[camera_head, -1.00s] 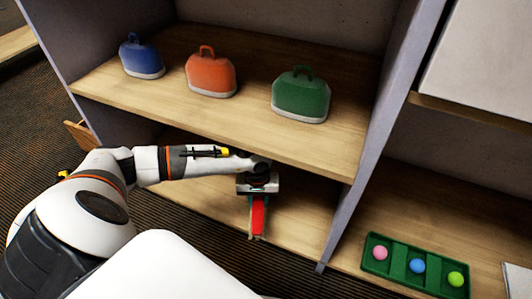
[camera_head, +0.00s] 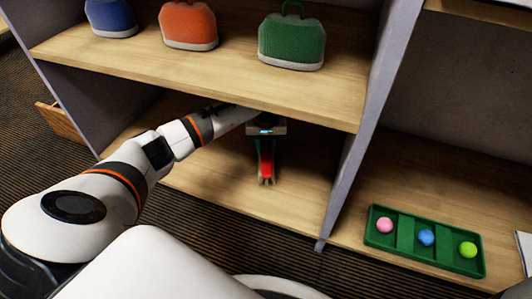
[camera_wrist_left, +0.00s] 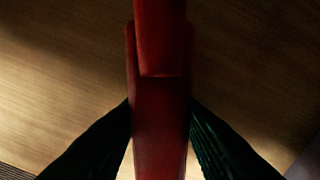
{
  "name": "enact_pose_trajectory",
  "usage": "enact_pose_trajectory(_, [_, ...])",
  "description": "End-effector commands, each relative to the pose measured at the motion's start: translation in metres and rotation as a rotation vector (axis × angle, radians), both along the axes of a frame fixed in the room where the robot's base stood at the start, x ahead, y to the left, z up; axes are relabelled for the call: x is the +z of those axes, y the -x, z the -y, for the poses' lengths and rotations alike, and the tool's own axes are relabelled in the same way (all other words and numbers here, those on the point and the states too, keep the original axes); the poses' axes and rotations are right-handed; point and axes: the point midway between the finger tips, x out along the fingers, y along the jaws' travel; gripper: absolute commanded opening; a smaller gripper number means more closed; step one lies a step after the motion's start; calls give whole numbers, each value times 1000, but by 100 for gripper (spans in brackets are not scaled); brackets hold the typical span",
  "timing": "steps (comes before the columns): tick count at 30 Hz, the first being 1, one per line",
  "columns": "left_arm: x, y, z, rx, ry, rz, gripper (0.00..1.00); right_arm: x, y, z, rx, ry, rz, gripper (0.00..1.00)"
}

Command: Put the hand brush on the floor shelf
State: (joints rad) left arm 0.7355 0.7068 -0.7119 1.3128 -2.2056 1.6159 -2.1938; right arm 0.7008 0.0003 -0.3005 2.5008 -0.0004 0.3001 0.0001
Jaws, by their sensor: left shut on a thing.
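My left gripper (camera_head: 266,181) reaches under the upper board, over the floor shelf (camera_head: 215,168), pointing down. It is shut on the red hand brush (camera_head: 266,167), which shows as a narrow red piece between its fingers. In the left wrist view, the red hand brush (camera_wrist_left: 160,110) runs upright through the middle, between the two dark fingers. The wooden floor shelf (camera_wrist_left: 60,75) lies behind it there. I cannot tell whether the brush touches the shelf, and its bristles are not clearly visible. My right gripper is not in view.
The upper board (camera_head: 200,70) holds a blue bag (camera_head: 110,16), an orange bag (camera_head: 188,25) and a green bag (camera_head: 291,40). An upright divider (camera_head: 358,145) stands to the right. Beyond it is a green tray (camera_head: 403,236) with pink, blue and yellow-green balls. Floor shelf around the gripper looks clear.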

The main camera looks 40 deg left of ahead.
Motion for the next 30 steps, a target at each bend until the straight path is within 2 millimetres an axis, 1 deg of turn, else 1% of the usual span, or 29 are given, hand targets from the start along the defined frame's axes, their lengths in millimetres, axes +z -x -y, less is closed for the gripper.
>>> enact_pose_trajectory(1, [-4, -1, 0, 0, 1, 2, 0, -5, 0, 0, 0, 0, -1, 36])
enact_pose_trajectory(8, [-1, 0, 0, 0, 0, 2, 0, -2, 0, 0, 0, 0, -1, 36])
enact_pose_trajectory(23, [-17, 1, -2, 2, -5, 0, 0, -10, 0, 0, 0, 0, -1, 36])
enact_pose_trajectory(24, [-18, 1, -2, 2, -5, -3, 36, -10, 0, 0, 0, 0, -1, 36])
enact_pose_trajectory(26, [-19, 1, -2, 3, -6, -3, 46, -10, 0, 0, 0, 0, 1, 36])
enact_pose_trajectory(27, [-18, 1, -2, 2, -5, -3, 52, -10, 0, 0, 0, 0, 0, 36])
enact_pose_trajectory(28, [-18, 1, -2, 2, -5, -2, 54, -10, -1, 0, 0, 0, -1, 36])
enact_pose_trajectory(30, [-17, 1, -1, 2, -3, -1, 54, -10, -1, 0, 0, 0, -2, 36])
